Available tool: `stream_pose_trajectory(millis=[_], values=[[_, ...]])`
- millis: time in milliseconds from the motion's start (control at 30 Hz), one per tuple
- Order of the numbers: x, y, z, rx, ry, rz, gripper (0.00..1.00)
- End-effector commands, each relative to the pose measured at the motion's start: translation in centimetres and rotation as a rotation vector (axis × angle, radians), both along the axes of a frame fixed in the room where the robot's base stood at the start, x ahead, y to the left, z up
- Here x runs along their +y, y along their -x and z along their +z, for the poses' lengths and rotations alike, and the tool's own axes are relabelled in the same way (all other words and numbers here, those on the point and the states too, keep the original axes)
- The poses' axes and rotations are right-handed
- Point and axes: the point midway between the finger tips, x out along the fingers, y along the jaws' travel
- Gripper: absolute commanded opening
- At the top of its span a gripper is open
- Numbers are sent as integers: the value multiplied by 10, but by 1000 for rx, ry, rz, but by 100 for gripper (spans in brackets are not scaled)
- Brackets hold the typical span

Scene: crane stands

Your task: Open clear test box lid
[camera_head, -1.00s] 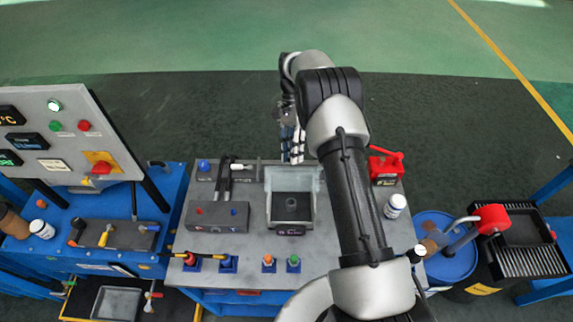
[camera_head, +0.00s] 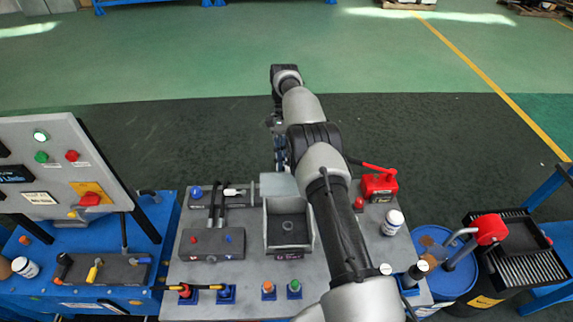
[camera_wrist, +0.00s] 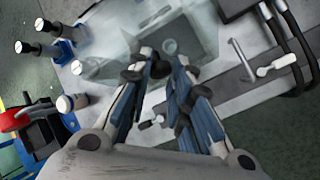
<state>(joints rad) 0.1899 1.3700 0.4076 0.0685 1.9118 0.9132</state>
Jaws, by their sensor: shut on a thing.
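The clear test box (camera_head: 289,243) stands in the middle of the grey bench, its open top facing up and a dark round piece inside. Its clear lid (camera_head: 277,184) stands raised at the box's back edge, partly hidden by my arm. In the wrist view the see-through lid (camera_wrist: 108,48) spreads before the fingers. My gripper (camera_head: 280,150) is behind the box at the lid's far side. In the wrist view my gripper (camera_wrist: 160,72) has its fingers close about the lid's edge; the exact contact is blurred.
A grey block with two rods (camera_head: 212,243) stands left of the box. A red tool (camera_head: 379,185) and a white jar (camera_head: 392,222) stand to the right. Small coloured knobs (camera_head: 268,288) line the front edge. Behind the bench is open floor.

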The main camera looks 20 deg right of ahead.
Motion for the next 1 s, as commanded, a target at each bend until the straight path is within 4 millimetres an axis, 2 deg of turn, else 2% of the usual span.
stream_pose_trajectory(millis=[33, 667, 700, 1000], values=[[-3, -3, -17, -13, 10, 0, 0], [-3, -3, -18, -6, 9, 0, 0], [-3, -3, -18, -5, 8, 0, 20], [-5, -3, -18, -6, 7, -1, 40]])
